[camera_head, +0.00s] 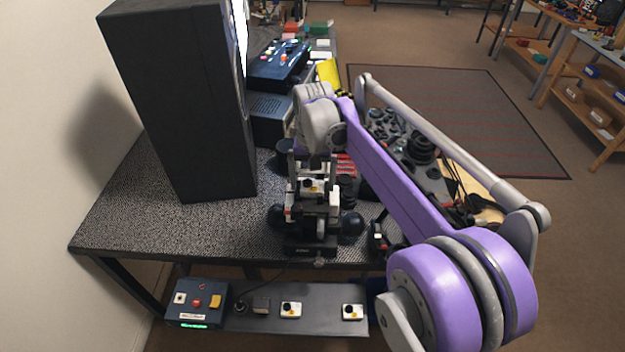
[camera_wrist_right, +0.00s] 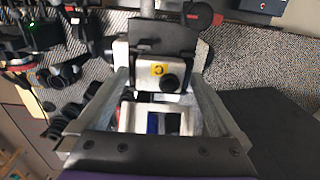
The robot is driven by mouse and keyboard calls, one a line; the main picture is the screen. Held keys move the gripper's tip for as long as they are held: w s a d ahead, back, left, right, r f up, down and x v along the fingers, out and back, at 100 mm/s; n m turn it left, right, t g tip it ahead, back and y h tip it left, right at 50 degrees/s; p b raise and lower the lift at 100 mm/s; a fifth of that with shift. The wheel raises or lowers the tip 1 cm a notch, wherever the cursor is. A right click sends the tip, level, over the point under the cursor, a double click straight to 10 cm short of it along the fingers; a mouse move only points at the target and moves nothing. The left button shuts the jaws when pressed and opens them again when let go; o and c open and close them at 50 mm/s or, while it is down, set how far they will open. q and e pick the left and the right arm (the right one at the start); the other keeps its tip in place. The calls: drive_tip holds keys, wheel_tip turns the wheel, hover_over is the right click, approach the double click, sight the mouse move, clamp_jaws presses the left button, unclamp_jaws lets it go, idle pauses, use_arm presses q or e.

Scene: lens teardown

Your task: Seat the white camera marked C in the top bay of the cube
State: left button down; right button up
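The white camera marked C (camera_wrist_right: 145,73) has a yellow C label and a dark round lens. It shows between the two grey fingers of my right gripper (camera_wrist_right: 160,84), which lie close along its sides. In the head view the camera (camera_head: 313,187) is just below my right gripper (camera_head: 308,178), at the upper part of the cube (camera_head: 320,228) on the table. The gripper appears shut on the camera. Fingers and frame parts hide the top bay, so I cannot tell how deep the camera sits. My left gripper is not in view.
A tall black box (camera_head: 180,105) stands left on the speckled table (camera_head: 140,220). A front shelf (camera_head: 255,322) holds a blue button box (camera_head: 197,303) and two white cameras, left (camera_head: 291,310) and right (camera_head: 352,312). Dark parts crowd the table right of the cube.

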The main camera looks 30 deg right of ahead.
wheel_tip(320, 180, up, 11)
drive_tip(key=s+a+f+n+t, duration=0.2)
drive_tip(key=s+a+f, duration=0.3)
drive_tip(key=s+f, duration=0.4)
drive_tip(key=s+a+f+n+t, duration=0.3)
drive_tip(key=s+a+f+n, duration=0.1)
drive_tip(key=s+f, duration=0.6)
drive_tip(key=shift+s+a+f+p, duration=0.25)
drive_tip(key=shift+s+a+p, duration=0.3)
drive_tip(key=shift+s, duration=0.45)
